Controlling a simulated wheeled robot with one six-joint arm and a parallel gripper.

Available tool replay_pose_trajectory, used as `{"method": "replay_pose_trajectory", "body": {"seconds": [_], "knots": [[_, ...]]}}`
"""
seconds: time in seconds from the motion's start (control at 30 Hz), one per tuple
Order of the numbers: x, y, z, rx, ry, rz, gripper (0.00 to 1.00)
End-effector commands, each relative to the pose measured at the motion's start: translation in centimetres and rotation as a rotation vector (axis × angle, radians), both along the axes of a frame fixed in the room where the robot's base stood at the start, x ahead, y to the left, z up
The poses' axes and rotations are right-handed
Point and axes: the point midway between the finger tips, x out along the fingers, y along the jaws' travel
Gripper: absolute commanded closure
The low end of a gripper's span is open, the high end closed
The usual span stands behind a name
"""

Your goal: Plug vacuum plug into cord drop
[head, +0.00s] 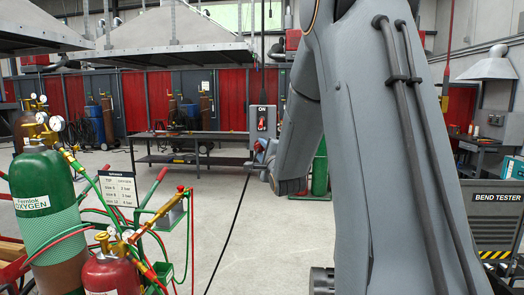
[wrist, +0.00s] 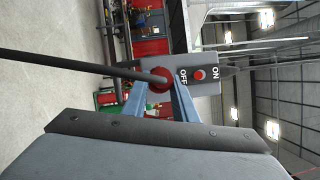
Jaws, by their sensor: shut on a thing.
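The cord drop is a grey box (head: 263,119) with an ON label and a red switch, hanging on a cable from above. In the wrist view the box (wrist: 208,74) shows OFF and ON labels beside its red switch. My gripper (head: 262,160) is just below the box in the head view. In the wrist view my gripper's blue fingers (wrist: 159,84) are shut on the red vacuum plug (wrist: 160,80). The plug's black cord (wrist: 75,66) trails away to the left there. The plug lies close to the box's lower end; whether they touch or are joined I cannot tell.
A long work table (head: 195,138) stands behind the box. Gas cylinders, a green one (head: 42,195) and a red one (head: 108,272), stand at the left with hoses. A bend tester (head: 496,205) is at the right. The black cord (head: 232,225) runs along open floor.

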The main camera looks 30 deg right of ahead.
Motion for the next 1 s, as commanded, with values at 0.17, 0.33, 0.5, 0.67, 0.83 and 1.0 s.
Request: {"method": "replay_pose_trajectory", "body": {"seconds": [0.17, 0.33, 0.5, 0.67, 0.83, 1.0], "knots": [[0.4, -0.2, 0.0, 0.000, -0.001, 0.000, 1.00], [0.6, -0.4, 0.1, -0.001, -0.001, 0.000, 0.71], [0.6, -0.4, 0.1, -0.001, -0.001, 0.001, 0.53], [0.6, -0.4, 0.0, 0.000, 0.000, 0.000, 0.53], [0.0, -0.3, -0.1, -0.001, 0.000, 0.000, 0.53], [-2.2, 0.2, -0.3, -0.001, -0.002, 0.000, 0.53]]}}
